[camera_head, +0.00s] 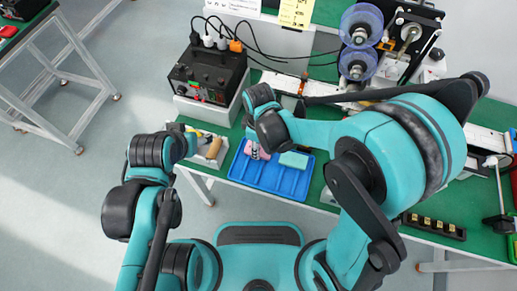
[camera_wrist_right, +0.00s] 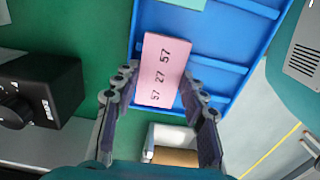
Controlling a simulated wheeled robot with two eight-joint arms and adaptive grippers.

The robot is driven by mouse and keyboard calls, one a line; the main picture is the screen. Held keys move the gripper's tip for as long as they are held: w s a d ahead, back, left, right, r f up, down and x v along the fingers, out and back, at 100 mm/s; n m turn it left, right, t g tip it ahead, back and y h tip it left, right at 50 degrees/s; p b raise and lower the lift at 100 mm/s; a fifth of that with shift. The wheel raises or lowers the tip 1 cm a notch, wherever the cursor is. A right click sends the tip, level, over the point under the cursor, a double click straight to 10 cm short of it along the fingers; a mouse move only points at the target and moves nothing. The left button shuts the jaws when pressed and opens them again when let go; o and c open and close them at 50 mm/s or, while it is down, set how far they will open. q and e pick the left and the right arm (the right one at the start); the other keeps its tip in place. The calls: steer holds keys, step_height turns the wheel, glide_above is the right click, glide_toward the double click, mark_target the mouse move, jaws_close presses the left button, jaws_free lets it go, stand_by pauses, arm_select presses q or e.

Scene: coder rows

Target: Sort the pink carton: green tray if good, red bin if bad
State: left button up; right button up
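The pink carton (camera_wrist_right: 160,65) lies in the blue tray (camera_wrist_right: 225,45), with dark printed numbers reading 57 27 57 on its top. In the head view it (camera_head: 262,154) is partly hidden by my right gripper (camera_head: 254,151). In the right wrist view, the open fingers of my right gripper (camera_wrist_right: 158,80) stand either side of the carton's lower part; contact cannot be told. A light green carton (camera_head: 294,160) lies beside it in the tray (camera_head: 270,180). My left gripper (camera_head: 196,140) is left of the tray; its fingers are unclear.
A black device (camera_head: 208,74) with knobs stands behind the tray. A white box (camera_head: 206,160) with a tan roll sits left of the tray. A row of black slots (camera_head: 434,227) lies right.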

steer(key=shift+r+p, duration=1.95)
steer(key=shift+r, duration=0.55)
